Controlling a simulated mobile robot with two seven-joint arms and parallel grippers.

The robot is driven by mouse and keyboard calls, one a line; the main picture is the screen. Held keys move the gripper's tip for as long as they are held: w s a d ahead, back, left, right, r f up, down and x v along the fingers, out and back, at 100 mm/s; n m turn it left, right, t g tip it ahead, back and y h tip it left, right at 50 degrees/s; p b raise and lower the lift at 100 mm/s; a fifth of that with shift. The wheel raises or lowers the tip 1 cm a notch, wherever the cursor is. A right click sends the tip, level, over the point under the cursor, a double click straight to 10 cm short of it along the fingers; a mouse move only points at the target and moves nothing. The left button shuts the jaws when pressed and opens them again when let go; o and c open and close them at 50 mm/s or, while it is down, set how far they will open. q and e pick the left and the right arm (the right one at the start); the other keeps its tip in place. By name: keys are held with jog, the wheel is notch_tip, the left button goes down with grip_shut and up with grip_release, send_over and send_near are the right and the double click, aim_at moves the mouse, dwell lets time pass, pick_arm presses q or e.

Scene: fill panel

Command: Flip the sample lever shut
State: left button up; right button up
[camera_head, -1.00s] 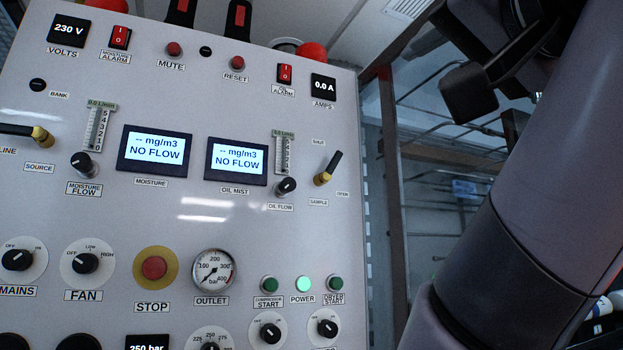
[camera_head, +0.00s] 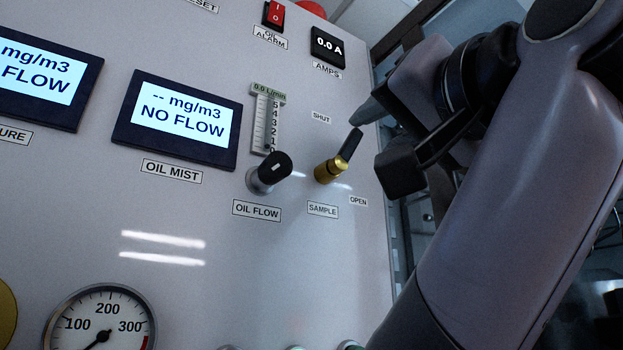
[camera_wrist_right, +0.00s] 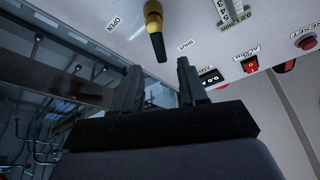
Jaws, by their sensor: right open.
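The sample lever (camera_head: 328,170) has a brass base and a black handle that points up and to the right. It stands on the panel above the SAMPLE label, with the SHUT label (camera_head: 321,117) above it and the OPEN label (camera_head: 358,201) below right. My right gripper (camera_head: 381,146) is open and empty, just right of the handle's tip, one finger higher and one lower. In the right wrist view the lever (camera_wrist_right: 154,22) hangs from the top, its tip lined up with the gap between the fingers (camera_wrist_right: 160,78). I cannot tell whether they touch. My left gripper is out of view.
The oil flow knob (camera_head: 266,174) is close left of the lever, below a flow gauge (camera_head: 265,120). The oil mist display (camera_head: 178,120) is further left. The panel's right edge (camera_head: 385,235) runs close by the lever, with a dark metal frame beyond.

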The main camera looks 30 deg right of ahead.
aim_at(355, 142)
jog(key=p+x, duration=0.2)
jog(key=x, duration=0.4)
jog(key=shift+w+r+p, duration=0.25)
jog(key=shift+w+p, duration=0.05)
jog(key=shift+p, duration=0.1)
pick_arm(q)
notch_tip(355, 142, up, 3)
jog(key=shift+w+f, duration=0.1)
pick_arm(e)
jog(key=shift+w+d, duration=0.1)
jog(key=shift+w, duration=0.3)
grip_shut()
